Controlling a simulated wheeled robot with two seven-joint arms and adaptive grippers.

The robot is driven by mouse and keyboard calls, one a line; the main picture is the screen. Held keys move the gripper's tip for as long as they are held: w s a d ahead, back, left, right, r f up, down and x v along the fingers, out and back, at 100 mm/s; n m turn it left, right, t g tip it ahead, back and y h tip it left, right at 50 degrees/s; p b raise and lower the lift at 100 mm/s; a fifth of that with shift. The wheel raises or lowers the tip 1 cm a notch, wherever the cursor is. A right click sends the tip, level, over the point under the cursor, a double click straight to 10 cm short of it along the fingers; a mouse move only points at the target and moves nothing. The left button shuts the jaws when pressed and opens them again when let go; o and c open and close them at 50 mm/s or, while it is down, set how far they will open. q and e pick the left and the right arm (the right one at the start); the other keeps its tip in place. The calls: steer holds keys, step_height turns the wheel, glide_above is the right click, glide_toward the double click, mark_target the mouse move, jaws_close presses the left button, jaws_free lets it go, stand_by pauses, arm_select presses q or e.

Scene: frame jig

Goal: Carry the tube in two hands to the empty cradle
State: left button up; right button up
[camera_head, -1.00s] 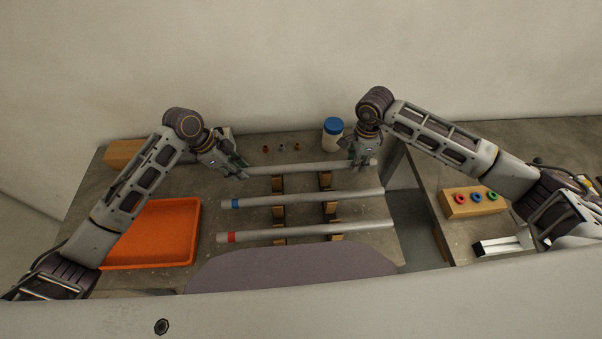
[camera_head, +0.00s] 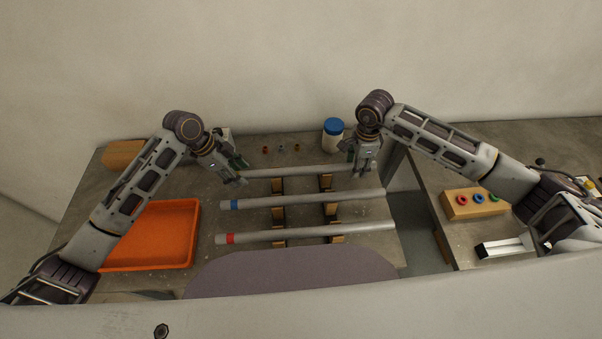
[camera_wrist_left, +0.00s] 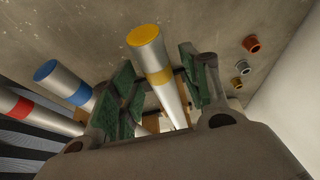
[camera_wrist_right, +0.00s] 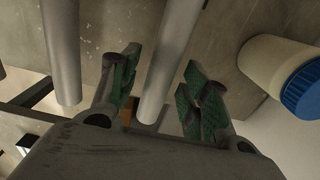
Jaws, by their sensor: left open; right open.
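The yellow-banded tube (camera_wrist_left: 157,75) is the farthest of three grey tubes; its bare middle shows in the head view (camera_head: 300,171), lying across wooden cradle blocks (camera_head: 325,182). My left gripper (camera_head: 240,177) is open at its left end, and the left wrist view shows the tube running between the spread green pads. My right gripper (camera_head: 358,167) is open at its right end, with the tube (camera_wrist_right: 172,60) between the pads in the right wrist view. The blue-banded tube (camera_head: 300,199) and red-banded tube (camera_head: 300,233) lie on nearer cradle blocks. I cannot make out an empty cradle.
A white jar with a blue lid (camera_head: 333,134) stands behind my right gripper. An orange tray (camera_head: 150,262) lies at left, a wooden block (camera_head: 124,153) at back left. A holder with coloured rings (camera_head: 472,203) sits on the right table, across a gap. Small coloured pieces (camera_head: 282,148) stand behind the tubes.

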arm_select(q)
steer(key=shift+r, duration=0.15)
steer(key=v, duration=1.1)
steer(key=shift+a+r, duration=0.3)
arm_select(e)
steer(key=shift+r, duration=0.15)
step_height(320, 180, up, 12)
stand_by(0.8)
arm_select(q)
steer(key=shift+f, duration=0.1)
arm_select(e)
steer(key=shift+f, duration=0.2)
